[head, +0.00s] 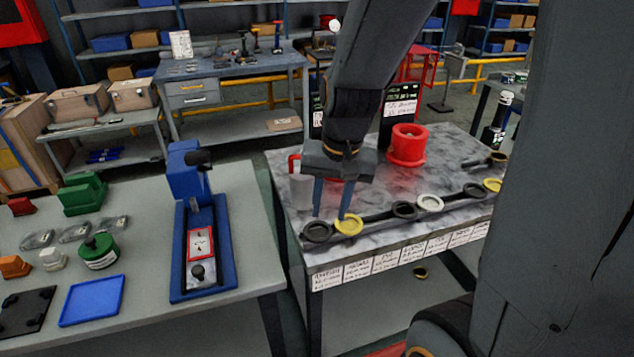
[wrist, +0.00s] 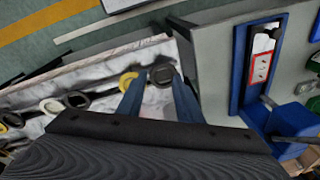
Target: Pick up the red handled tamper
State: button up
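My gripper (head: 331,213) is open, its two blue fingers pointing down over the front left of the marble-topped table (head: 385,239). In the wrist view the fingers (wrist: 160,88) are apart with nothing held between them; a dark ring (wrist: 162,74) shows beyond their gap. A larger red flanged piece (head: 408,146) stands farther back on the same table.
A dark rail with black, yellow and white rings (head: 430,202) runs along the marble table's front. The left bench (head: 130,220) holds a blue press (head: 187,175), a blue tray (head: 92,301) and small parts. A gap separates the tables.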

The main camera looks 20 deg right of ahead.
jog(key=w+d+r+m+t+y, duration=0.1)
jog(key=w+d+r+m+y, duration=0.15)
jog(key=w+m, duration=0.8)
jog(key=r+m+t, duration=0.1)
jog(key=r+m, duration=0.1)
jog(key=m, duration=0.5)
send_over(302, 179)
jog(key=w+d, duration=0.2)
jog(key=d, duration=0.1)
jog(key=shift+s+d+b, duration=0.15)
jog(key=shift+s+b, duration=0.05)
jog(key=shift+b, duration=0.2)
jog(key=shift+s+a+p+x, duration=0.15)
jog(key=shift+p+x, duration=0.1)
jog(key=shift+x, duration=0.65)
jog(key=shift+s+a+p+x, duration=0.15)
jog(key=shift+p+x, duration=0.1)
jog(key=shift+x, duration=0.65)
jog(key=shift+a+p+x, duration=0.2)
jog(key=shift+p+x, duration=0.05)
jog(key=shift+x, duration=0.7)
jog(key=shift+c, duration=0.4)
grip_shut()
jog(key=shift+r, duration=0.1)
